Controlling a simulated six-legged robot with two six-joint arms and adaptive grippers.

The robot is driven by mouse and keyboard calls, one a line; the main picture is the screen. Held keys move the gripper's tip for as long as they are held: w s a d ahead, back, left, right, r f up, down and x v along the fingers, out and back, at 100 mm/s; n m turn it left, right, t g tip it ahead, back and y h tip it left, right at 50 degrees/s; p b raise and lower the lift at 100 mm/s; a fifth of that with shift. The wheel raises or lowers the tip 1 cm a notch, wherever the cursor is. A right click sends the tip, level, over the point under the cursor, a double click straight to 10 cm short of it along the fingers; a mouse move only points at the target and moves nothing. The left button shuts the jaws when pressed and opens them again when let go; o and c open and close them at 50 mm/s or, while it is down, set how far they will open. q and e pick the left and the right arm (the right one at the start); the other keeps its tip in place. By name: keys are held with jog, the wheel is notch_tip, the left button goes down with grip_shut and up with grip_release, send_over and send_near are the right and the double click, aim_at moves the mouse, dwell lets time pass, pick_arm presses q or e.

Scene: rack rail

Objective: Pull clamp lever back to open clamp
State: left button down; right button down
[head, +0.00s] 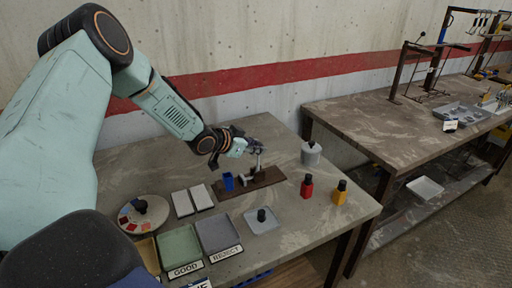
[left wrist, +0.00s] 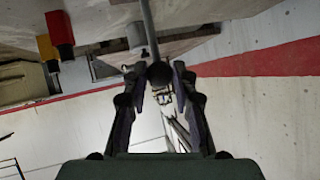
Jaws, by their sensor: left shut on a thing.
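The clamp stands on a brown base plate (head: 265,182) on the near table. Its grey clamp lever (head: 258,163) rises toward my left gripper (head: 251,147). In the left wrist view the lever is a grey rod (left wrist: 149,30) ending in a dark round knob (left wrist: 159,73). The fingers of my left gripper (left wrist: 160,80) are on either side of this knob, shut on it. The clamp's jaw is too small to make out, and the gripper partly hides the lever's top in the head view. My right gripper is not in view.
A blue block (head: 228,181) stands at the plate's left. Red (head: 307,187) and yellow (head: 340,192) bottles and a grey canister (head: 311,153) stand right. Green (head: 180,247) and grey (head: 217,235) trays lie in front. A second table (head: 375,125) is at right.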

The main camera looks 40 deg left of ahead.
pick_arm(q)
jog(key=shift+s+a+t, duration=0.15)
jog(key=shift+t, duration=0.25)
jog(key=c, duration=1.5)
grip_release()
jog(key=o, duration=0.4)
jog(key=shift+s, duration=0.25)
jog(key=shift+o, duration=0.2)
jog(key=shift+w, duration=0.2)
